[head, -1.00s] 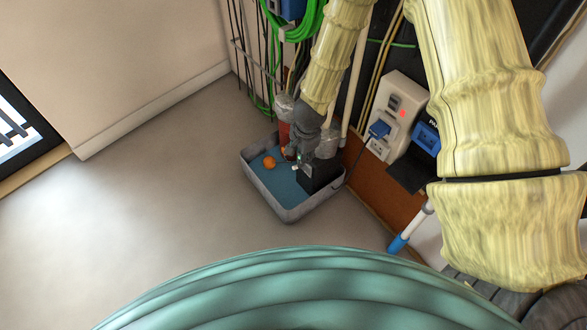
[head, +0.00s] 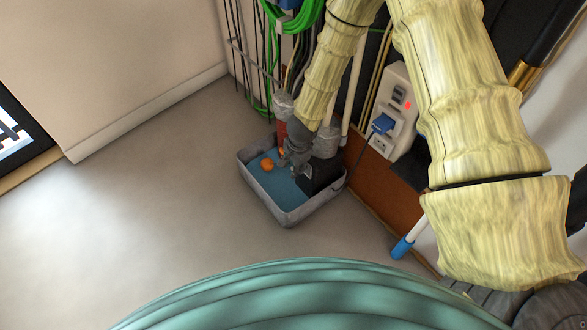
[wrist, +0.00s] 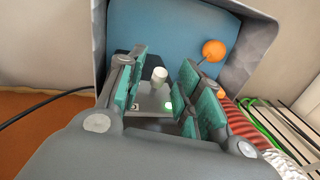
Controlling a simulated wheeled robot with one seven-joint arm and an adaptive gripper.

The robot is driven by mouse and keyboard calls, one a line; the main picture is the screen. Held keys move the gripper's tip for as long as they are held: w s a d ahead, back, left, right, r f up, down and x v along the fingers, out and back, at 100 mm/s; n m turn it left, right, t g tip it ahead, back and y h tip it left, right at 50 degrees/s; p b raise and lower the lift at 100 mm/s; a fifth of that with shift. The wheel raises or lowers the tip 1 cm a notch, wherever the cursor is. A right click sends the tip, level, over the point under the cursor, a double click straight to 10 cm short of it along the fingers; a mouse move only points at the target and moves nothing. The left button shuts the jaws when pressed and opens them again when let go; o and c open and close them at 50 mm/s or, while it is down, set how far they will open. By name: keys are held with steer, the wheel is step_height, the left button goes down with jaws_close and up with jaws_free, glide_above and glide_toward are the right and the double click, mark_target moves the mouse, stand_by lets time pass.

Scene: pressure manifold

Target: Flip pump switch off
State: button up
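The pump is a dark box (head: 322,173) standing in the right part of a grey tub of blue water. In the wrist view its grey top plate (wrist: 152,103) carries a pale, round-ended switch lever (wrist: 159,75) and a lit green lamp (wrist: 168,106). My gripper (wrist: 163,66) is open, its teal-padded fingers on either side of the lever with gaps showing. Nothing is held. In the head view my gripper (head: 290,161) is low over the tub beside the pump and hides the switch.
The tub's rim (head: 262,195) surrounds the pump closely. An orange float ball (head: 267,163) is in the tub. A red ribbed hose (wrist: 246,127) runs beside my fingers. Open floor lies left.

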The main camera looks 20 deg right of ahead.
steer(key=shift+f, duration=0.25)
jaws_close()
steer(key=shift+a, duration=0.1)
steer(key=shift+s+a+f+n+t+h+p, duration=0.15)
steer(key=shift+f+t+h+p, duration=0.3)
steer(key=shift+h+p, duration=0.65)
steer(key=shift+w+a+f+n+t+h+p, duration=0.1)
steer(key=shift+f+t+h+p, duration=0.35)
steer(key=shift+h+p, duration=0.6)
steer(key=shift+s+a+f+n+t+h+p, duration=0.15)
steer(key=shift+f+t+h+p, duration=0.3)
steer(key=shift+h+p, duration=0.65)
steer(key=shift+f+h, duration=0.15)
steer(key=shift+h, duration=0.2)
